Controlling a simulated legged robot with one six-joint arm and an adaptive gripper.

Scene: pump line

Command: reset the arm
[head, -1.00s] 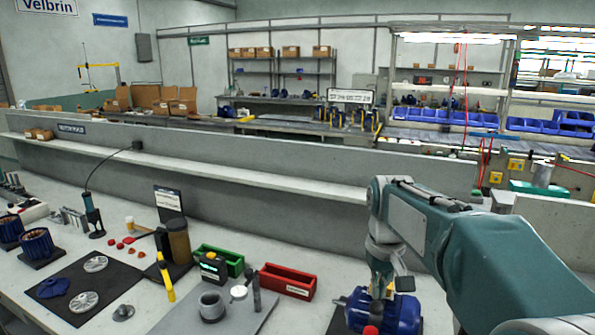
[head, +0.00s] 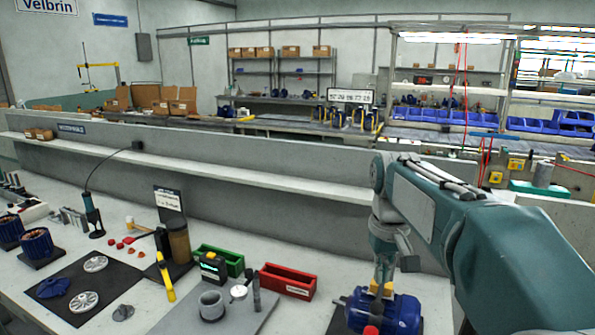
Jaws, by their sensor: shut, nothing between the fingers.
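My arm reaches in from the right side of the head view. My gripper (head: 382,289) points down at the blue motor (head: 394,313) on the bench, with its yellowish fingertips at or just above the motor's top. The fingers are shut with nothing between them. Whether they touch the motor I cannot tell. The motor has a red part at its front and lies at the bottom edge of the view.
A red bin (head: 286,282) and a green bin (head: 220,260) stand left of the motor. A grey mat (head: 243,318) holds a small cup (head: 211,305) and other parts. A low wall with a ledge (head: 250,177) runs behind the bench.

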